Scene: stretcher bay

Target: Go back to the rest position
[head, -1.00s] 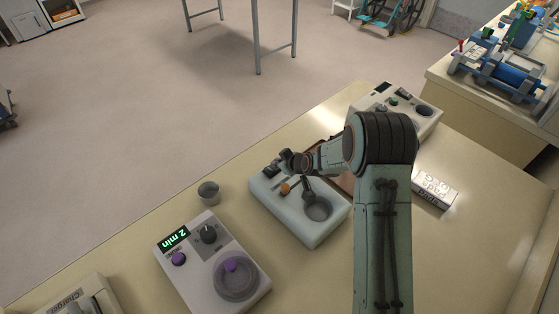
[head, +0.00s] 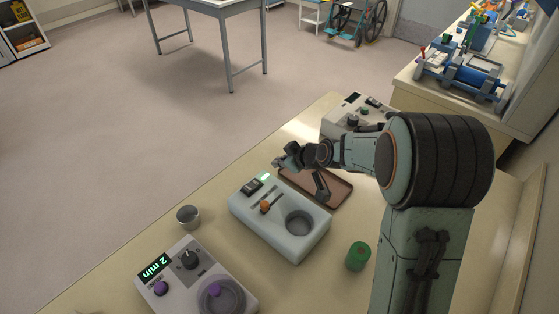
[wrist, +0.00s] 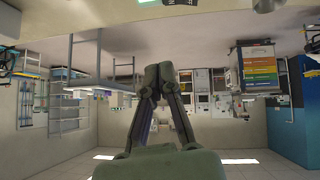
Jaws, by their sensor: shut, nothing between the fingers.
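My gripper (head: 281,162) is in the upper middle of the head view, at the end of my arm, which reaches in from the right. It points left and appears above the far edge of the counter, beside the brown tray (head: 327,194) and the pale device with a round well (head: 262,222). In the wrist view my gripper (wrist: 158,73) has its two fingers together with nothing between them. That view looks out across the room and is upside down.
A 2-minute timer unit (head: 183,288), a small metal cup (head: 188,218) and a green-topped canister (head: 358,257) stand on the counter. Another device (head: 346,113) stands behind my arm. A side bench (head: 440,112) is at upper right. Open floor (head: 130,130) lies beyond.

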